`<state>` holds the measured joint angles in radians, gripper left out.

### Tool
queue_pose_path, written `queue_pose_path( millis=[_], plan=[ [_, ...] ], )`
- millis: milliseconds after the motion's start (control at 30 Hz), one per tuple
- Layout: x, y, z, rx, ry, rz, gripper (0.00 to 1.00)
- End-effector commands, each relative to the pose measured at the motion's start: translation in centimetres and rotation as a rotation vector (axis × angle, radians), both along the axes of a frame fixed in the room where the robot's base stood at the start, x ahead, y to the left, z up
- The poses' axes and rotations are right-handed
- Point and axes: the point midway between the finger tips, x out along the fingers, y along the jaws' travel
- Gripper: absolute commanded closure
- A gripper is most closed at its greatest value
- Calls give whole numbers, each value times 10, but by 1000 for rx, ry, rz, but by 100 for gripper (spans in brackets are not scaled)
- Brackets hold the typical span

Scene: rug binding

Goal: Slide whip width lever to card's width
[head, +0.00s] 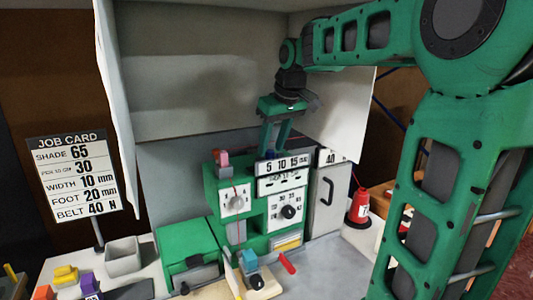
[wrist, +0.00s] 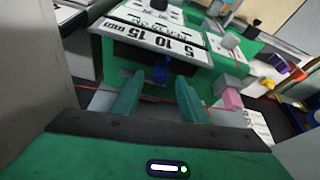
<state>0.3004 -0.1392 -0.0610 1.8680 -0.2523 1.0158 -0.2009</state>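The job card (head: 78,180) stands at the left in the head view and reads WIDTH 10 mm. The green machine (head: 212,178) carries a white width scale (head: 284,163) marked 5, 10, 15 mm; the scale also shows upside down in the wrist view (wrist: 150,41). The blue lever knob (wrist: 160,71) sits at the scale's edge, seemingly toward the 5 end; its exact reading is unclear. My gripper (head: 273,148) is above the machine's top, pointing down. In the wrist view my gripper (wrist: 157,82) is open, its fingers either side of the knob with gaps visible.
A pink block (head: 221,158) stands on the machine's top left of my gripper. A grey cabinet (head: 325,195) marked 40 N and a red bottle (head: 359,205) stand at the right. A white panel (head: 345,105) rises behind my gripper. Open bench (head: 335,265) lies in front.

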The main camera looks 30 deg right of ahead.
Motion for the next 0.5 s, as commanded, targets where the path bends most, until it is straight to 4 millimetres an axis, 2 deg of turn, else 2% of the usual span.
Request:
queue_pose_path(
  millis=[33, 200, 500],
  plan=[
    [-2, 0, 9, -2, -4, 0, 60],
    [-11, 0, 29, -1, -2, 0, 60],
    [-15, 0, 39, 0, 0, 0, 60]
  ],
)
